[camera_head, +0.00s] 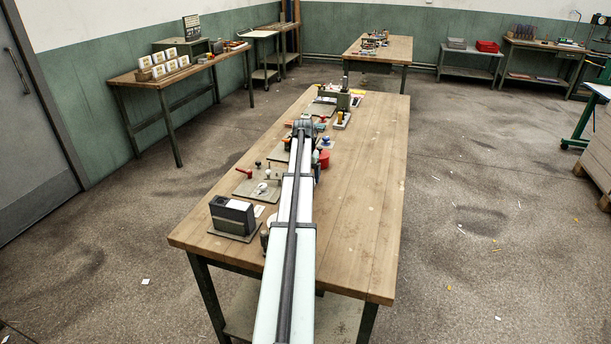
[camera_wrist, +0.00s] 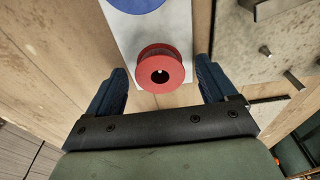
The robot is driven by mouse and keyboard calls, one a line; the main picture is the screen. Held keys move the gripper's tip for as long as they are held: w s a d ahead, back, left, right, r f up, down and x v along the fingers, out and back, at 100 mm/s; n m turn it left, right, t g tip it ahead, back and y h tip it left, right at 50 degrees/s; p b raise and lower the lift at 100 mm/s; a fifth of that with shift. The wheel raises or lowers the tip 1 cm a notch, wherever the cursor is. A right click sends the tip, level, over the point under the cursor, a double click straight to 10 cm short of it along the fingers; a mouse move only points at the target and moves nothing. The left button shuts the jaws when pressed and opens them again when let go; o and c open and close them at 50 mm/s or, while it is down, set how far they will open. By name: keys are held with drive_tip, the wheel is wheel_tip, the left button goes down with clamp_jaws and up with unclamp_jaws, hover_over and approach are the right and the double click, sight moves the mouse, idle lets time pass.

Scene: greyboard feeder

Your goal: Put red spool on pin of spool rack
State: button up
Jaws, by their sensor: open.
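The red spool (camera_wrist: 147,57) is seen from above in the wrist view, with a dark centre hole. A small pale spot shows in the hole; it looks like a pin tip. The spool sits over the near end of a pale board (camera_wrist: 122,40), which looks like the spool rack. A blue round piece (camera_wrist: 135,3) is at the board's far end. My gripper (camera_wrist: 162,68) is open, one finger on each side of the spool, with a visible gap on both sides. In the head view the red spool (camera_head: 324,159) shows just right of my arm.
A grey metal plate (camera_wrist: 285,35) with upright pegs lies to the right in the wrist view. In the head view, a dark box (camera_head: 232,215) and plates with red handles stand along the left of the wooden bench (camera_head: 365,200). The bench's right side is clear.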

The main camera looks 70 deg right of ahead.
wheel_tip(320, 180, up, 14)
drive_tip(key=a, duration=0.1)
drive_tip(key=shift+a+f, duration=0.15)
drive_tip(key=shift+a, duration=0.2)
idle(0.5)
